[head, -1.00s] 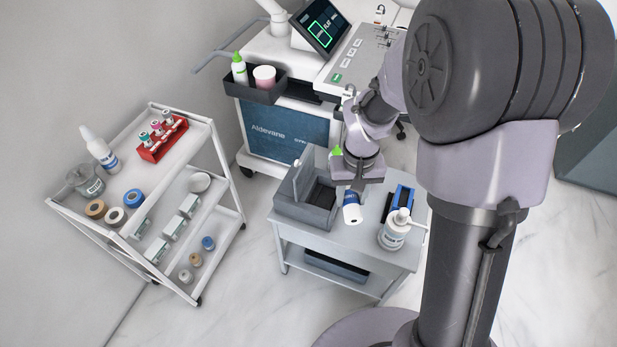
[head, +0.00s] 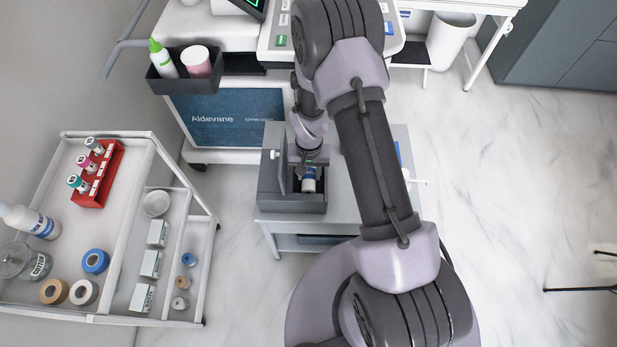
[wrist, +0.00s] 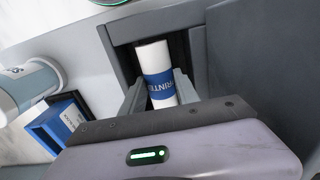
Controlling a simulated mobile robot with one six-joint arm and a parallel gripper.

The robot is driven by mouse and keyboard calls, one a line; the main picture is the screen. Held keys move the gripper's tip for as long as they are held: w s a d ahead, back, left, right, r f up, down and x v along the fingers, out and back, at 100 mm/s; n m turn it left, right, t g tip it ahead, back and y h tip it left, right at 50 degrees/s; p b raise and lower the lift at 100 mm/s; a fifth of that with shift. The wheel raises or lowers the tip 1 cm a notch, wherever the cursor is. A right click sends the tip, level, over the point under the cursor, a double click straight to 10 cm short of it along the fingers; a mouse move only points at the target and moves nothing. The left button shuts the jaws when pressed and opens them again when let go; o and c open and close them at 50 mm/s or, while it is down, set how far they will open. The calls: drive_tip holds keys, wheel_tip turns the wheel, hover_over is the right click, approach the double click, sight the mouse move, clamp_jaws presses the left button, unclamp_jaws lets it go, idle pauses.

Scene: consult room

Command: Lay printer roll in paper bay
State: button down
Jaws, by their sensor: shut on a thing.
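The printer roll (head: 309,185) is white with a blue printed band. It also shows in the wrist view (wrist: 157,75), between the two fingers of my gripper (wrist: 158,92). My gripper (head: 308,170) is shut on the roll. The paper bay (head: 291,203) is a dark grey open box on the small table, with its upright lid (head: 277,168) to the left of my gripper. The roll is at the mouth of the bay, within its walls (wrist: 122,60) as seen from the wrist. Whether it touches the bay floor cannot be told.
A grey side table (head: 345,205) carries the bay. A blue box (wrist: 58,122) and a pale container (wrist: 28,85) stand beside it. A white cart (head: 130,250) with tapes, bottles and a red rack (head: 99,175) stands left. A cabinet labelled Aldevane (head: 225,120) is behind.

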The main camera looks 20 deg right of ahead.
drive_tip(key=shift+f, duration=0.95)
drive_tip(key=shift+f+b, duration=0.25)
drive_tip(key=shift+b, duration=0.1)
drive_tip(key=c, duration=1.2)
unclamp_jaws()
drive_tip(key=shift+r, duration=0.1)
